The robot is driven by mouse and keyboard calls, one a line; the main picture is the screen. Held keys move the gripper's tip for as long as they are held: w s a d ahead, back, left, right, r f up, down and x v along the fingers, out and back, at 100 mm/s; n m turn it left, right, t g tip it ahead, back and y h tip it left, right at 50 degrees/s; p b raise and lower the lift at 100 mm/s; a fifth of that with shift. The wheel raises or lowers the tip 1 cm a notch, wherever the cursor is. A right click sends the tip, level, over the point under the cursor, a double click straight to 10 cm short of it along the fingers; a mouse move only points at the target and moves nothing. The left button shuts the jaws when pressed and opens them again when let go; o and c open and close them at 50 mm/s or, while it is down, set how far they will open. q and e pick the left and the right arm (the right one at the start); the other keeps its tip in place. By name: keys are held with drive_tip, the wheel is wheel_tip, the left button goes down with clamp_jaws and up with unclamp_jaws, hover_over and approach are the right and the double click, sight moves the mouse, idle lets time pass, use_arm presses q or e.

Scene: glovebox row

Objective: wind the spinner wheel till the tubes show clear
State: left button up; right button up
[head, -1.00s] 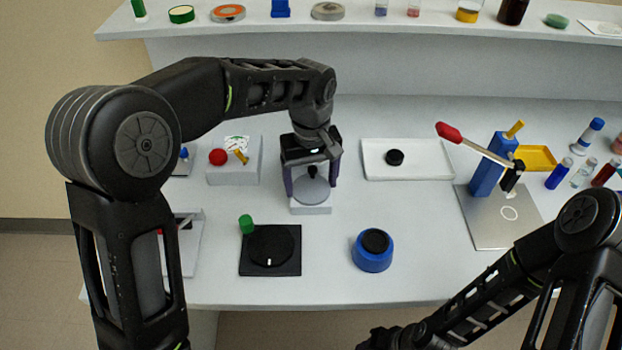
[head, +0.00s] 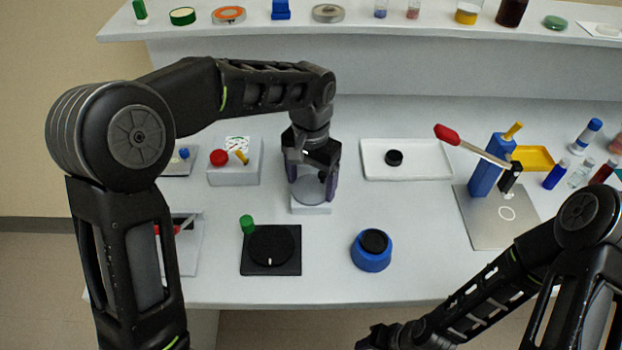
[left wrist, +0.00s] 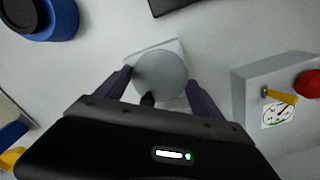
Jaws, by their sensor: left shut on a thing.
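The spinner wheel, a grey disc (head: 310,190) on a pale square base, stands mid-table. It also shows in the left wrist view (left wrist: 163,72), with a dark knob at its near side. My left gripper (head: 312,188) points down over it and is shut on the disc, one finger on each side. I cannot tell whether these are the spinner's tubes. My right gripper (head: 375,338) is at the bottom edge, too dark to read its jaws.
Left of the wheel is a grey box (head: 234,175) with a red button and gauge. In front are a black plate (head: 285,268) with a dial and a blue round pot (head: 371,257). A white tray (head: 432,172) and red-handled blue press (head: 486,172) stand right.

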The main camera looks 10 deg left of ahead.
sight(311, 188)
use_arm(q)
drive_tip(key=shift+m, duration=0.6)
drive_tip(key=shift+w, duration=0.1)
drive_tip(key=o, duration=1.4)
drive_tip(key=shift+c, duration=0.2)
drive_tip(key=shift+r, duration=0.15)
wheel_tip(311, 188, up, 8)
drive_tip(key=shift+f, duration=0.25)
